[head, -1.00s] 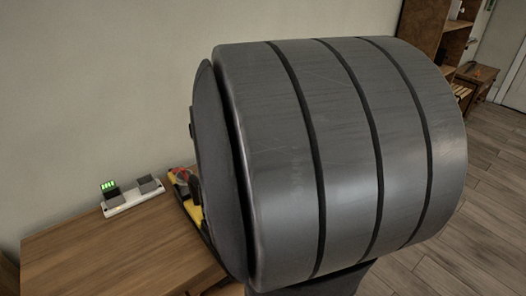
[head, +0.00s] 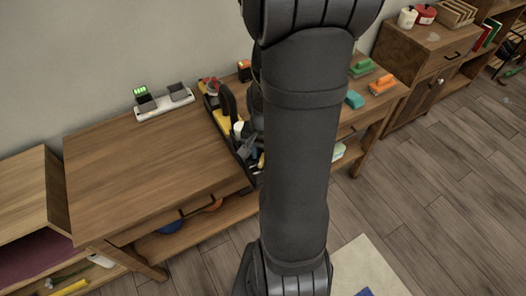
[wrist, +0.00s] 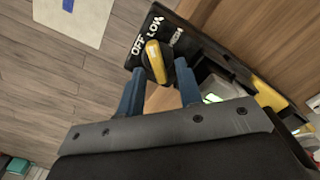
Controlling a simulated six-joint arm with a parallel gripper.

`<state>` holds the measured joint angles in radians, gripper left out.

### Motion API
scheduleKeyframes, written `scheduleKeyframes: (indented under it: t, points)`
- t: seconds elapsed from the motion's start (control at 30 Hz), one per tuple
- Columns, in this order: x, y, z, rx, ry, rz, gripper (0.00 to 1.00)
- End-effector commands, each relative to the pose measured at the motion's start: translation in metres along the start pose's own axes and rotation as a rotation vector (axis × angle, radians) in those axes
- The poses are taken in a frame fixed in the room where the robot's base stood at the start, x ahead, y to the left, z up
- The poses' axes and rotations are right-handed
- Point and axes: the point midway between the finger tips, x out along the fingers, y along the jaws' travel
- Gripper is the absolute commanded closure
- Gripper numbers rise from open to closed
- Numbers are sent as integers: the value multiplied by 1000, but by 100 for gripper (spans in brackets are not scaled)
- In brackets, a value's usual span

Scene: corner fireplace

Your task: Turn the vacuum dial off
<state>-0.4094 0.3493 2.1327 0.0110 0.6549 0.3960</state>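The yellow dial (wrist: 155,62) sits on a black panel (wrist: 188,38) marked OFF, LOW and HIGH in the wrist view. The dial's upper end points up toward the area between OFF and LOW; I cannot tell its exact setting. My gripper (wrist: 159,67) is open, its two blue fingers on either side of the dial with a visible gap to each side. I cannot tell its depth relative to the dial. In the head view my arm hides the gripper and the dial.
A black tray with yellow parts (head: 228,128) stands on the wooden table (head: 140,165). A white charger (head: 165,105) with two blocks is at the back. Brushes, one orange (head: 381,84), lie right of my arm. The table's left part is clear.

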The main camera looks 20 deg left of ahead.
Motion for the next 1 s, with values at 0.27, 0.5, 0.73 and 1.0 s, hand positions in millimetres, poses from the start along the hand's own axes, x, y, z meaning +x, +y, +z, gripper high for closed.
scheduleKeyframes:
  t: [0.27,0.5,0.73,1.0]
  points:
    - [0,0,0,0,0,0,91]
    - [0,0,0,-2,0,0,100]
    - [0,-1,0,-53,-1,1,100]
    - [0,-2,1,-233,-2,2,100]
